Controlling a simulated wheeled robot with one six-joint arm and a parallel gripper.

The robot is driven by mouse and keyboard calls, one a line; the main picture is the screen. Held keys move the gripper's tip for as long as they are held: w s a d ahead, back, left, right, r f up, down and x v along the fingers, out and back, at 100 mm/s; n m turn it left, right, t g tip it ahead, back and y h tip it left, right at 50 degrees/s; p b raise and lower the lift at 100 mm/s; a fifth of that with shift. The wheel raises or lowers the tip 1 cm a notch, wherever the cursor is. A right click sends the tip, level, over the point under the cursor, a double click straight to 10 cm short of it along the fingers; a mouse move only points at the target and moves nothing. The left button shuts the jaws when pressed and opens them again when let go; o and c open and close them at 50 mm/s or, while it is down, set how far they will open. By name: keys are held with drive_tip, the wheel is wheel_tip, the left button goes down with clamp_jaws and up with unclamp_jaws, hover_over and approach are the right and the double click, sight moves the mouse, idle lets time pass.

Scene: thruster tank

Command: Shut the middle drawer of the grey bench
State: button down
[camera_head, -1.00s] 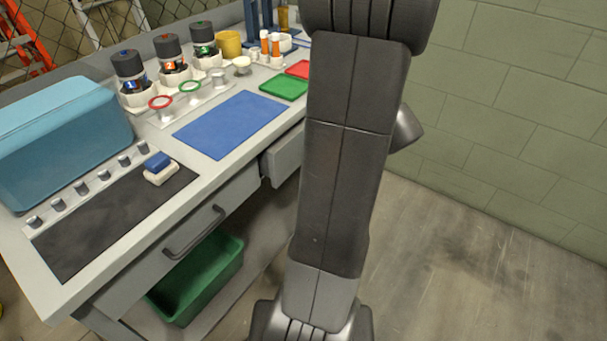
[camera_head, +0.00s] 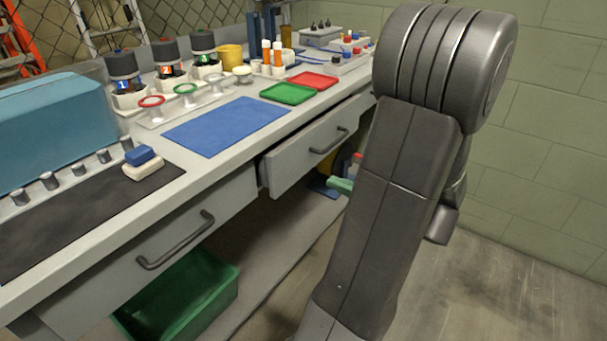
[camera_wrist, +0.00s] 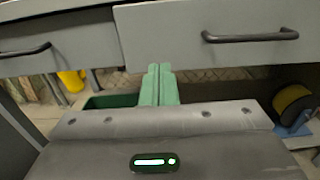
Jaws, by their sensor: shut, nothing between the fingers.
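The grey bench (camera_head: 225,170) runs along the left of the head view. Its middle drawer (camera_head: 290,168) stands out from the bench front, partly open, with a dark bar handle (camera_head: 329,141). In the wrist view the drawer's front (camera_wrist: 165,40) fills the upper right, its handle (camera_wrist: 250,35) right of my fingers. My gripper (camera_wrist: 160,68) is shut and empty, its green fingers side by side. The fingertips are at the drawer's lower edge in the picture; I cannot tell if they touch. In the head view a bit of green finger (camera_head: 342,185) shows beside my arm, below the drawer.
The left drawer (camera_head: 130,262) looks flush with the bench. A green bin (camera_head: 190,300) sits below it. The bench top holds a blue box (camera_head: 55,125), a blue mat (camera_head: 225,125), and green and red trays (camera_head: 287,93). A yellow-and-black round thing (camera_wrist: 292,105) is under the bench. Floor is clear at right.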

sight(293, 164)
drive_tip(key=b+x, duration=0.2)
drive_tip(key=x, duration=0.7)
drive_tip(key=shift+f, duration=0.1)
drive_tip(key=shift+w+a+b, duration=0.25)
drive_tip(key=shift+a+b, duration=0.05)
drive_tip(key=shift+a, duration=0.05)
drive_tip(key=p+x, duration=0.1)
drive_tip(key=x, duration=0.3)
drive_tip(key=shift+w+a, duration=0.15)
drive_tip(key=shift+a, duration=0.1)
drive_tip(key=shift+r, duration=0.25)
drive_tip(key=shift+d, duration=0.1)
